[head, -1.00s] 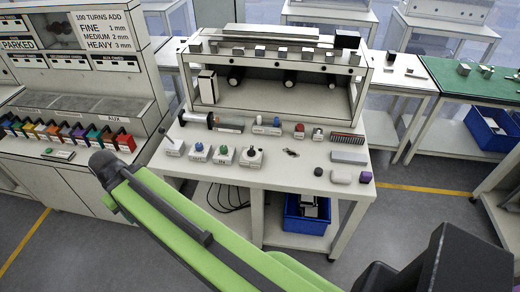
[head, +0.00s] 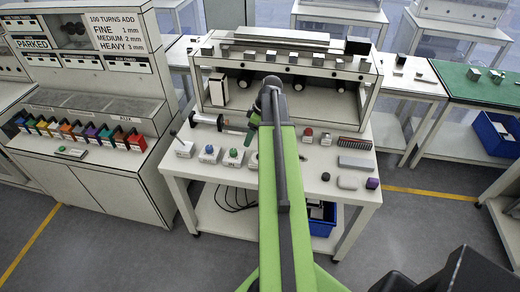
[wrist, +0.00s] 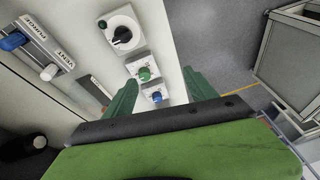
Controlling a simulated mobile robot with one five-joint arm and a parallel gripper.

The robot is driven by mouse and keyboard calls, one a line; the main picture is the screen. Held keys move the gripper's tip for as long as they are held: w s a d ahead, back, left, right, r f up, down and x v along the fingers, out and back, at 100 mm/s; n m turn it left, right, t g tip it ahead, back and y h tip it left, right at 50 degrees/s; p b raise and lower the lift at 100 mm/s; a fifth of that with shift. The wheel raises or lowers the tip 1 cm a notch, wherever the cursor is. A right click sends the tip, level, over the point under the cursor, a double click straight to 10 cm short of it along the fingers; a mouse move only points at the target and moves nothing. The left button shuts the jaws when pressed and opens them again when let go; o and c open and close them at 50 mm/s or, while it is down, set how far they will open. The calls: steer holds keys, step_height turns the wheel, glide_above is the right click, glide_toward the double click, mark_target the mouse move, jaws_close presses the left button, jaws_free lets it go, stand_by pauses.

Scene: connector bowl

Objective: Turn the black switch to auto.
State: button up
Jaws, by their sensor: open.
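The black switch (wrist: 122,34) is a round dark knob with a pale mark, on a white box (wrist: 136,16). It shows at the top of the wrist view, and any position labels are too small to read. In the head view my arm hides it. My gripper (wrist: 160,90) is open, with its two green fingers apart and nothing held. It is above the bench, apart from the switch, which lies beyond the fingertips. A green knob (wrist: 145,74) and a blue knob (wrist: 157,96) on similar boxes show between the fingers.
The white bench (head: 225,175) also carries a grey block (head: 355,163), a red-topped part (head: 308,134) and a purple block (head: 372,183). A shelf unit (head: 330,95) stands behind. Blue and white parts labelled PURGE and VENT (wrist: 63,69) lie left in the wrist view.

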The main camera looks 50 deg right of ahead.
steer(key=s+d+r+n+t, duration=0.1)
steer(key=s+d+r, duration=0.1)
steer(key=s+d, duration=0.6)
steer(key=b+x, duration=0.5)
steer(key=w+d+b+x, duration=0.1)
steer(key=b+x, duration=0.4)
steer(key=x, duration=0.1)
steer(key=w+d+b+x, duration=0.1)
steer(key=b+x, duration=0.4)
steer(key=x, duration=0.1)
steer(key=shift+w+d, duration=0.1)
steer(key=shift+w+a+f+b, duration=0.2)
steer(key=shift+w+f+b, duration=0.05)
steer(key=shift+f+b, duration=0.1)
